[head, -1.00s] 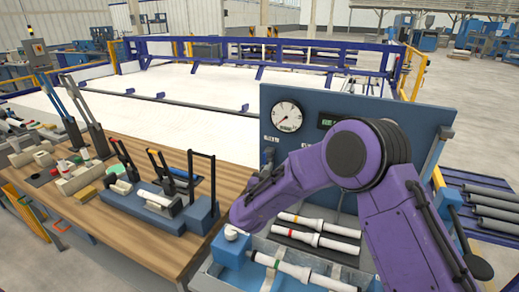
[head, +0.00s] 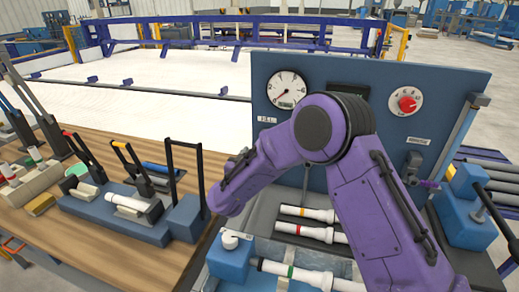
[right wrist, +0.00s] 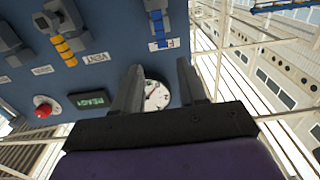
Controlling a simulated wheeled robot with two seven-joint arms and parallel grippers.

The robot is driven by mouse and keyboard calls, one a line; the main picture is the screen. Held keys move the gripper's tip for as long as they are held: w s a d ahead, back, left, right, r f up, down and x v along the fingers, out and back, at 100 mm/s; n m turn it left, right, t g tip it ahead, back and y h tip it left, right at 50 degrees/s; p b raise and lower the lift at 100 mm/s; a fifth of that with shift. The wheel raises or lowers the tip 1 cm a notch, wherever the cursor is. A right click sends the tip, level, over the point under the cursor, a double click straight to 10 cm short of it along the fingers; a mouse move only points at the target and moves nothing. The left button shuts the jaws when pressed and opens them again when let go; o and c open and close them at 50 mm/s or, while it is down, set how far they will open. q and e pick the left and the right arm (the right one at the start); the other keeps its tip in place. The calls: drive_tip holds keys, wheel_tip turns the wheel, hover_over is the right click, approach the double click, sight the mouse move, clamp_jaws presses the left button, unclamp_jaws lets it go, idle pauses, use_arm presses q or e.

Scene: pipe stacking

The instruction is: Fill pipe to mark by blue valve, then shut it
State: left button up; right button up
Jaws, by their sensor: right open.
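My right gripper (right wrist: 158,70) is open and empty in the right wrist view, its two dark fingers apart in front of the blue panel (right wrist: 215,18). A blue valve handle (right wrist: 157,25) is on the panel beyond the fingertips, apart from them. The round gauge (right wrist: 157,95) shows partly behind the fingers; it also shows in the head view (head: 287,88). In the head view my purple right arm crosses the panel and hides its middle; the gripper itself cannot be made out. White pipes with a yellow band (head: 307,213), red band (head: 310,233) and green band (head: 300,274) lie below the panel.
A yellow valve (right wrist: 65,48), a lit display (right wrist: 90,103) and a red knob (right wrist: 42,109) are on the panel. A blue block with a white knob (head: 231,240) stands near the wooden bench (head: 160,248). The bench holds blue fixtures with upright handles (head: 185,215).

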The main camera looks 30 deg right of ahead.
drive_tip(key=p+x, duration=0.1)
drive_tip(key=x, duration=0.2)
drive_tip(key=p+x, duration=0.1)
drive_tip(key=x, duration=0.3)
drive_tip(key=f+p+x, duration=0.1)
drive_tip(key=x, duration=0.2)
drive_tip(key=shift+w+d, duration=0.15)
drive_tip(key=shift+w, duration=0.25)
use_arm(q)
wheel_tip(320, 180, up, 2)
drive_tip(key=shift+w+r, duration=0.15)
drive_tip(key=shift+r, duration=0.05)
use_arm(e)
clamp_jaws()
